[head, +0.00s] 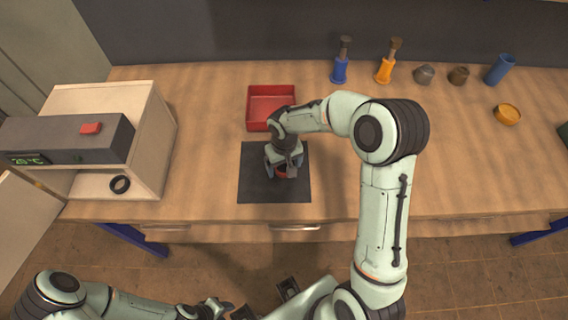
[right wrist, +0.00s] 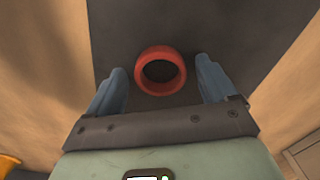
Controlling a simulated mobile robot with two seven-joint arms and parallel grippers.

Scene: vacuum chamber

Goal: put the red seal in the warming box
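The red seal (right wrist: 160,71) is a ring lying on the dark mat (head: 250,190). In the right wrist view it sits between the two blue fingers of my right gripper (right wrist: 162,88), with a gap on each side. In the head view my right gripper (head: 283,172) is over the mat and hides much of the seal. The warming box (head: 155,145) stands at the left with its door (head: 30,210) open. A black ring (head: 120,184) lies inside it near the front. My left gripper (head: 215,309) is low at the bottom edge, away from the table; its fingers are unclear.
A red tray (head: 272,91) is behind the mat. A control unit (head: 70,140) with a red button and a display is on the box. Blue and orange bottles (head: 340,70), small pots and an orange dish (head: 507,114) stand at the back right. Table between box and mat is clear.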

